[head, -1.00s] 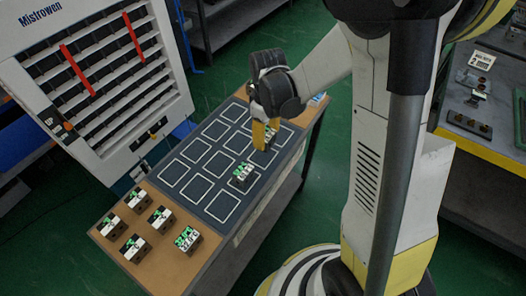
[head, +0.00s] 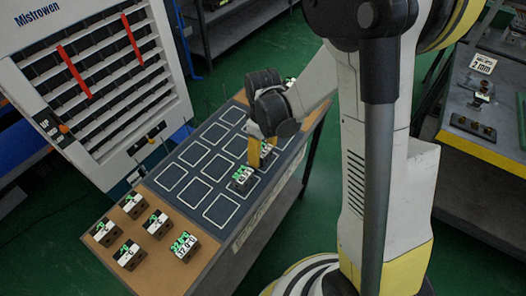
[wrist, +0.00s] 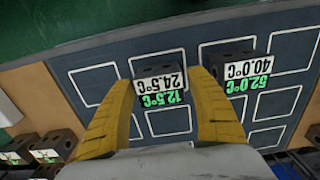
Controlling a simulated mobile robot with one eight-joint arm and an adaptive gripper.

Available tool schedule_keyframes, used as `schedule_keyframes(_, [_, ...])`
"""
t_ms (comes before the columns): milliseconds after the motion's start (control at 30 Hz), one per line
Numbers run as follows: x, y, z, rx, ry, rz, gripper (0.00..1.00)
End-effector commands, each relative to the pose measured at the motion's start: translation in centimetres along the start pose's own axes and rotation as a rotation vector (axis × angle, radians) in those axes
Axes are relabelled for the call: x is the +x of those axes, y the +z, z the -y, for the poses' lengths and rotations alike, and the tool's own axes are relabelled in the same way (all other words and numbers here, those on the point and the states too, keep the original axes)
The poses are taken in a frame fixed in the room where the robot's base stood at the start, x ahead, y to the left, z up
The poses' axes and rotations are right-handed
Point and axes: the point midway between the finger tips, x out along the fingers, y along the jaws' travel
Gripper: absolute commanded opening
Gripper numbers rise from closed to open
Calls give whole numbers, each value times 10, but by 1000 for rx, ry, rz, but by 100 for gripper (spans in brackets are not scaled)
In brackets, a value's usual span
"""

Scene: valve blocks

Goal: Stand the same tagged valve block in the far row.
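My gripper (head: 258,162) is over the dark gridded board, its yellow fingers pointing down. In the wrist view the fingers (wrist: 160,95) are spread apart on either side of a dark block with a white-and-green tag reading 12.5°C and 24.5°C (wrist: 161,86). I see no clear grip on it. That block (head: 241,179) stands in the row along the board's right edge in the head view. A second tagged block, reading 52.0°C and 40.0°C (wrist: 243,76), stands beside it in the same row. In the head view this block (head: 266,148) is partly hidden by my gripper.
Several tagged blocks (head: 130,255) stand on the brown end (head: 158,256) of the table. Outlined squares of the board (head: 194,192) to the left are empty. A slotted cabinet (head: 90,80) borders the left side.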

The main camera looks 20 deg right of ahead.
Motion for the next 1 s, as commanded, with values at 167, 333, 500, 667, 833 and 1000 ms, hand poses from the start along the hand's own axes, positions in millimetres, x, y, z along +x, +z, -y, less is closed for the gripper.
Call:
schedule_keyframes(167, [-1, 0, 0, 0, 0, 0, 71])
schedule_keyframes(333, [-3, 0, 0, 0, 0, 0, 71])
schedule_keyframes(500, [-26, 0, 0, 0, 0, 0, 71])
schedule_keyframes(667, [-65, 0, 0, 0, 0, 0, 71])
schedule_keyframes(833, [-100, 0, 0, 0, 0, 0, 71])
schedule_keyframes(1000, [-120, 0, 0, 0, 0, 0, 71])
